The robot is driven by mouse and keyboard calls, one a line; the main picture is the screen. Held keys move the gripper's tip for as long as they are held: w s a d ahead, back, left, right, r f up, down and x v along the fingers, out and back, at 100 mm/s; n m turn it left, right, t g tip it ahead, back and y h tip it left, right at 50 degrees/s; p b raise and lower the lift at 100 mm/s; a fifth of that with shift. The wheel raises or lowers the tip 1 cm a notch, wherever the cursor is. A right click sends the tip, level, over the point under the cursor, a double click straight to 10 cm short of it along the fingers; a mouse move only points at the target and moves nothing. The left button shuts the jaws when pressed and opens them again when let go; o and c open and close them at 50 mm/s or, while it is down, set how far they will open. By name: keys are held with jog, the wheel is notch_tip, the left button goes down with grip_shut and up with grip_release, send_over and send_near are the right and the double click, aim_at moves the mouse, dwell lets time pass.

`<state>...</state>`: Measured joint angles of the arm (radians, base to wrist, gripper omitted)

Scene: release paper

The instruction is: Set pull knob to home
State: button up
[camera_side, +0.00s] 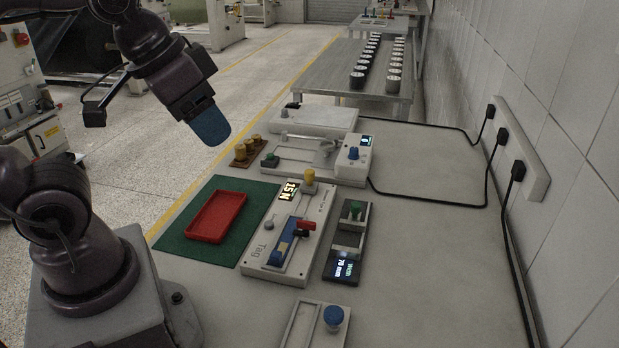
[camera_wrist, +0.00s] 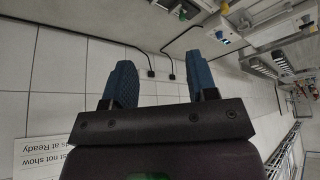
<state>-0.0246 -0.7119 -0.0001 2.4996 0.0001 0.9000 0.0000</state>
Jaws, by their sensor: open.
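A pale tester panel (camera_side: 255,262) marked "Tag" lies on the table, with a lit display (camera_side: 288,190) that appears to read 15 N. A yellow knob (camera_side: 309,178) stands at its far end. A red-and-black handle (camera_side: 306,226) sits beside a blue-and-yellow piece (camera_side: 283,243) on its track. I cannot tell which of these is the pull knob. My gripper (camera_side: 210,124) is up in the air, left of and above the table devices, apart from everything. In the wrist view its two blue fingers (camera_wrist: 162,85) are spread with nothing between them.
A red tray (camera_side: 217,238) lies on a green mat (camera_side: 173,236) left of the panel. A dark gauge (camera_side: 343,266) with a green knob is on the right. A blue-knobbed device (camera_side: 352,165) stands behind, another blue knob (camera_side: 333,318) in front. The table's right side is mostly clear.

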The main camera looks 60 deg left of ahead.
jog(key=w+a+f+n+g, duration=0.1)
jog(key=w+a+f+g, duration=0.2)
jog(key=w, duration=0.4)
jog(key=w+a+f+g, duration=0.1)
jog(key=w+a+f, duration=0.2)
jog(key=w+a, duration=0.25)
jog(key=m+g, duration=0.1)
jog(key=m, duration=0.4)
send_over(310, 171)
notch_tip(310, 171, down, 10)
notch_tip(310, 171, down, 12)
jog(key=shift+f, duration=0.15)
